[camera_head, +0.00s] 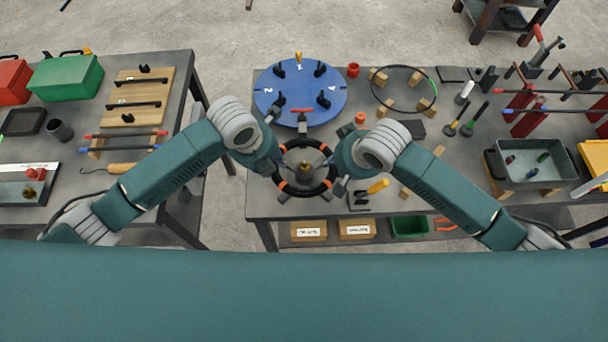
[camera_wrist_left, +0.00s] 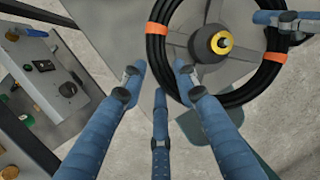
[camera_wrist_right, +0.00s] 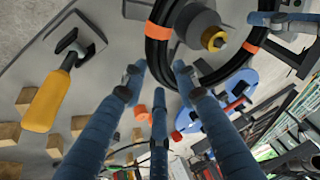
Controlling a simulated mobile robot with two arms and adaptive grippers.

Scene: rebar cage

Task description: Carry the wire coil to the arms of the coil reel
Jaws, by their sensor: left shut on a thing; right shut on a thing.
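The wire coil (camera_head: 304,193) is a black ring with orange bands, over the grey coil reel (camera_head: 284,197) at the table's front. The reel's hub with its yellow tip (camera_head: 306,167) shows inside the ring. My left gripper (camera_head: 277,165) is shut on the coil's left side and my right gripper (camera_head: 340,172) on its right side. The coil (camera_wrist_left: 155,45) and hub (camera_wrist_left: 221,42) fill the upper right of the left wrist view. The coil (camera_wrist_right: 158,35) also shows in the right wrist view. I cannot tell whether the coil touches the reel arms.
A blue numbered disc (camera_head: 300,112) stands behind the coil. A yellow-handled tool (camera_head: 377,186), wooden blocks (camera_head: 438,151) and a thin black hoop (camera_head: 405,67) lie to the right. A grey tray (camera_head: 530,180) is farther right. A gap separates the left table (camera_head: 100,180).

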